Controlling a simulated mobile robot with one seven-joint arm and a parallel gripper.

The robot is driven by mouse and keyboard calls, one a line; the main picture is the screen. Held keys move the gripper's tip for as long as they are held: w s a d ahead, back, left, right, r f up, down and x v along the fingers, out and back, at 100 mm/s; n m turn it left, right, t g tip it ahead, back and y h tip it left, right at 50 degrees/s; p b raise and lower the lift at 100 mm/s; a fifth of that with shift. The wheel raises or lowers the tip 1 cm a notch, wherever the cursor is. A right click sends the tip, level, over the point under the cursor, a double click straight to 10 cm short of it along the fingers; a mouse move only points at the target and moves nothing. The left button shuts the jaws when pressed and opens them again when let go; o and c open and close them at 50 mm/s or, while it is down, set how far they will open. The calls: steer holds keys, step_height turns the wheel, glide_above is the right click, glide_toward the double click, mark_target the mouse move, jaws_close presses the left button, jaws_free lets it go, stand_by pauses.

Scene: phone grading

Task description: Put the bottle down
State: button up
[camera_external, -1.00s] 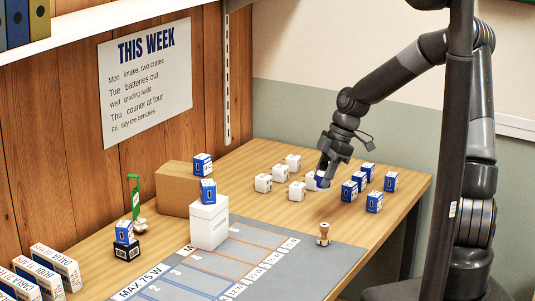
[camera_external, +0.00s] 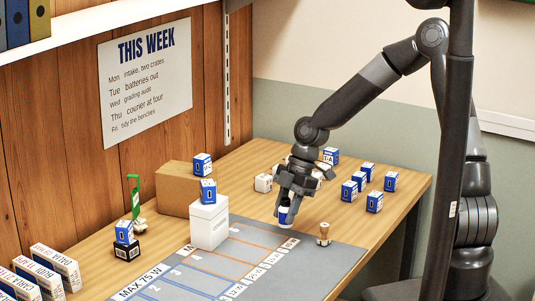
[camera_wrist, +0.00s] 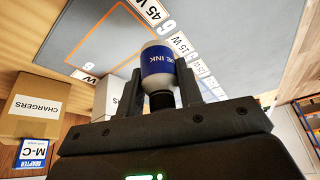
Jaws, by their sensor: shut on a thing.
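The bottle (camera_external: 284,217) has a white end and a blue band with the word INK. My gripper (camera_external: 286,206) points down and is shut on it, above the far end of the grey mat (camera_external: 325,262). In the wrist view the bottle (camera_wrist: 157,65) sits between the two dark fingers of my gripper (camera_wrist: 160,82). Behind it the mat (camera_wrist: 82,22) shows an orange outline and a 45 W label. I cannot tell for sure whether the bottle touches the mat.
A wooden stamp-like piece (camera_external: 323,234) stands close to the right of the bottle. A white box (camera_external: 209,224) with a blue block on top stands left. Several blue-and-white blocks (camera_external: 361,182) stand behind, to the right. A cardboard box (camera_external: 174,188) is at the back left.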

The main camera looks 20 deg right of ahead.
mark_target(287, 198)
steer(key=a+f, duration=0.2)
steer(key=a, duration=0.1)
steer(key=shift+s, duration=0.2)
steer(key=shift+f, duration=1.95)
steer(key=shift+f, duration=0.1)
steer(key=o, duration=1)
steer(key=shift+c, duration=0.2)
steer(key=v, duration=1.2)
steer(key=shift+d, duration=0.1)
